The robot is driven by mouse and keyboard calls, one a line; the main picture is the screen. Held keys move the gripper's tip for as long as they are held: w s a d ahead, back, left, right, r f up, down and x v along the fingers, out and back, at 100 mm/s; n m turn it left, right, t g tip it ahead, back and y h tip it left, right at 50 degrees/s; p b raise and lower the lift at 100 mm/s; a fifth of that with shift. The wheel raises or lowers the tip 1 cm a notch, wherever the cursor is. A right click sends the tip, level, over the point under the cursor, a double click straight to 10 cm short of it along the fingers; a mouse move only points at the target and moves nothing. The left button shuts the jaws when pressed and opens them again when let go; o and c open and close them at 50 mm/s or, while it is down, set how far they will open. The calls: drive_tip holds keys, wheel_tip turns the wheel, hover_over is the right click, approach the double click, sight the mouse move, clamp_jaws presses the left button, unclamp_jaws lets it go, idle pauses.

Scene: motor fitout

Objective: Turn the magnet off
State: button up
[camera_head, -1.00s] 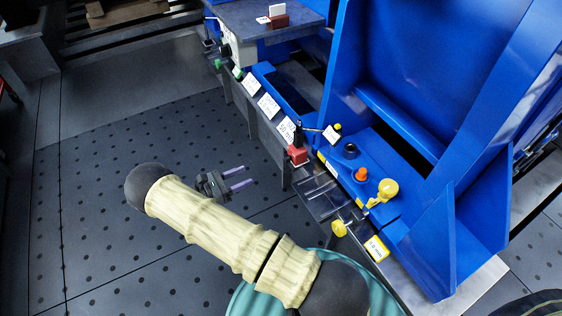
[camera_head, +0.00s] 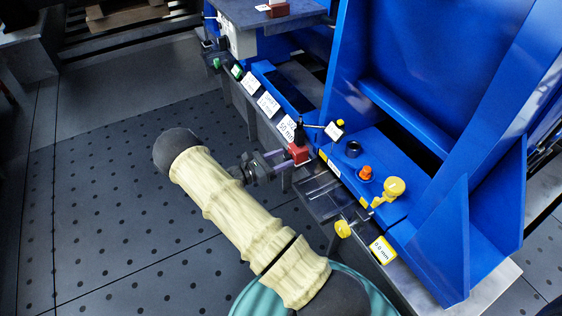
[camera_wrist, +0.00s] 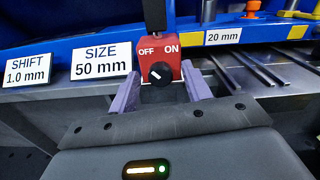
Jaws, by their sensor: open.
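The magnet is a red block (camera_head: 299,155) at the front edge of the blue fixture. In the wrist view its red face (camera_wrist: 172,57) carries the words OFF on the left and ON on the right. A round black knob (camera_wrist: 160,74) sits below the words. Its small white mark seems to point up and left, towards OFF, but it is small. My gripper (camera_wrist: 162,84) is open, with one purple finger on each side of the red block and knob. In the head view my gripper (camera_head: 281,158) is right in front of the block. Finger contact cannot be told.
A black post (camera_head: 299,131) rises from the block, with a gauge (camera_head: 334,132) to its right. White SIZE and SHIFT labels (camera_wrist: 101,61) stand left of the block. Metal bars (camera_wrist: 262,68) and yellow knobs (camera_head: 393,188) are to the right. Open floor lies left.

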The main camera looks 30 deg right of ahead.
drive_tip(key=c, duration=1)
